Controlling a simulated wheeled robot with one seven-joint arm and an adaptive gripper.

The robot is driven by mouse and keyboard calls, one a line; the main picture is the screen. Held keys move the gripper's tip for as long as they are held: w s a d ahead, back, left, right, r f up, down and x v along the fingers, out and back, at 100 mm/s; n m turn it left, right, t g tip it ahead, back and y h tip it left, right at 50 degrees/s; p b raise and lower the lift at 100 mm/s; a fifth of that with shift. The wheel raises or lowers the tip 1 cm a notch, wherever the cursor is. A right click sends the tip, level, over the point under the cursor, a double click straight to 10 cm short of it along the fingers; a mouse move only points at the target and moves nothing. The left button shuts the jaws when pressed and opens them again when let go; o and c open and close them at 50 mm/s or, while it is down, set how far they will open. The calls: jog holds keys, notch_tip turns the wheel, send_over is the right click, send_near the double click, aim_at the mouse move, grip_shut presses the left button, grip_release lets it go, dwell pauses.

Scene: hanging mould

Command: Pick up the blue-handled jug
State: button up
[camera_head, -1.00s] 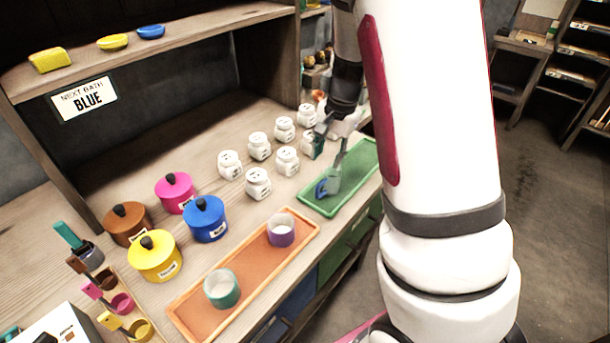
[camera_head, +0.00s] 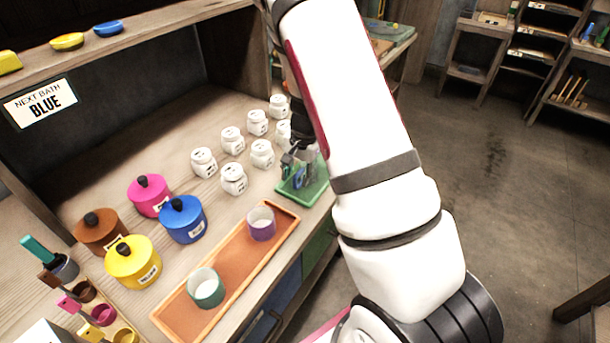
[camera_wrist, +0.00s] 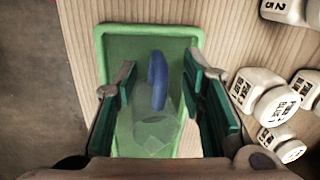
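The blue-handled jug has a clear body (camera_wrist: 153,132) and a thick blue handle (camera_wrist: 157,80). It stands on the green tray (camera_wrist: 145,32) in the wrist view. My gripper (camera_wrist: 160,85) is open, with one green-padded finger on each side of the jug; a gap shows between the handle and each finger. Whether the pads touch the clear body I cannot tell. In the head view my gripper (camera_head: 297,160) is low over the green tray (camera_head: 316,190), and my arm hides part of the tray and jug.
Several white labelled jars (camera_head: 262,153) stand close to the tray, near my finger in the wrist view (camera_wrist: 262,92). An orange tray (camera_head: 228,272) holds a purple cup (camera_head: 261,223) and a green cup (camera_head: 206,288). Coloured lidded pots (camera_head: 183,220) stand further left. A shelf (camera_head: 150,22) runs above.

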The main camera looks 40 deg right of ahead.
jog(key=shift+w+f, duration=0.1)
jog(key=shift+f, duration=0.8)
grip_shut()
jog(key=shift+a+r, duration=0.1)
jog(key=shift+r, duration=0.05)
jog(key=shift+r, duration=1.7)
jog(key=s+d+r+b, duration=0.1)
jog(key=s+d+b, duration=0.1)
jog(key=s, duration=1.3)
jog(key=shift+s+d+r, duration=0.15)
jog(key=shift+s+d, duration=0.15)
jog(key=shift+d, duration=0.15)
